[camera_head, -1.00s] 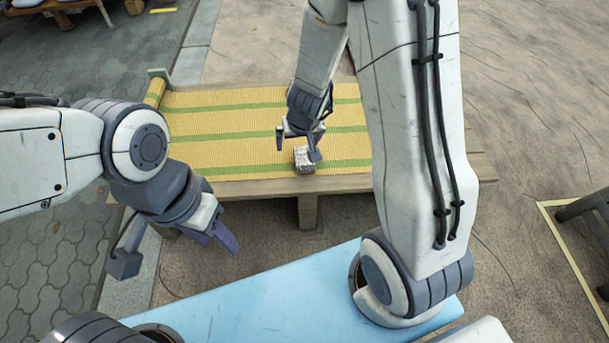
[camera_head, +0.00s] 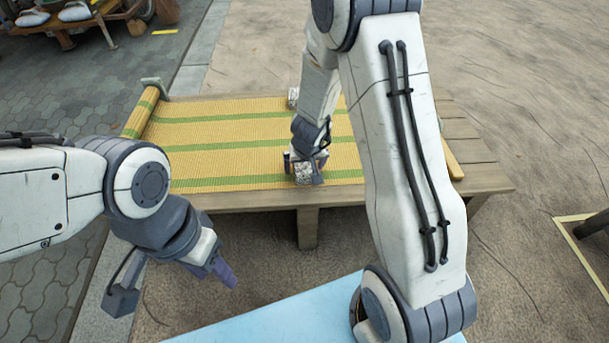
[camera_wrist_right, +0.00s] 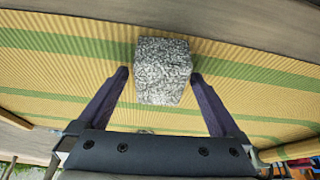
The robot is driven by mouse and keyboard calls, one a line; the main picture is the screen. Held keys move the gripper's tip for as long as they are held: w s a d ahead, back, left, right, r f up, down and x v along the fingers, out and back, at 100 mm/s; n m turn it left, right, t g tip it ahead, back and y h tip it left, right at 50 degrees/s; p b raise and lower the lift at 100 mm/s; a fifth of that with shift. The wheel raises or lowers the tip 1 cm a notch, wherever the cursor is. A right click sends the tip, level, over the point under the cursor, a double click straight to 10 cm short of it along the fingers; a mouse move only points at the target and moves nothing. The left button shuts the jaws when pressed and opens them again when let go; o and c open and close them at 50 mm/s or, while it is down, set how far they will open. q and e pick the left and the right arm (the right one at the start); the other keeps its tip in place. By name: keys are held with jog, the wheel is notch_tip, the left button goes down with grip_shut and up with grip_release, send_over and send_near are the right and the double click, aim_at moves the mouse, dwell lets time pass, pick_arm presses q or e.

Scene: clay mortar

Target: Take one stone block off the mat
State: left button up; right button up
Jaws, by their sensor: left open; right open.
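A speckled grey stone block (camera_head: 304,174) rests near the front edge of the yellow, green-striped mat (camera_head: 230,165). My right gripper (camera_head: 303,171) is open, with a finger on each side of this block. In the right wrist view the block (camera_wrist_right: 163,70) sits between the spread fingertips (camera_wrist_right: 160,76), with a visible gap at the left finger and a very small one at the right. A second stone block (camera_head: 293,97) shows at the mat's far edge, partly hidden by my right arm. My left gripper (camera_head: 174,288) is open and empty, in front of the table at the left.
The mat lies on a low wooden table (camera_head: 480,165), with a rolled end (camera_head: 140,112) at the left. A light blue surface (camera_head: 270,315) lies nearer to me. A cart with pale sacks (camera_head: 75,12) stands at the far left. Sandy ground (camera_head: 520,90) is open at the right.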

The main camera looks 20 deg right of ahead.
jog(key=shift+w+f, duration=0.2)
jog(key=shift+f, duration=0.25)
jog(key=c, duration=1.5)
jog(key=shift+r, duration=0.1)
grip_shut()
jog(key=shift+r, duration=0.1)
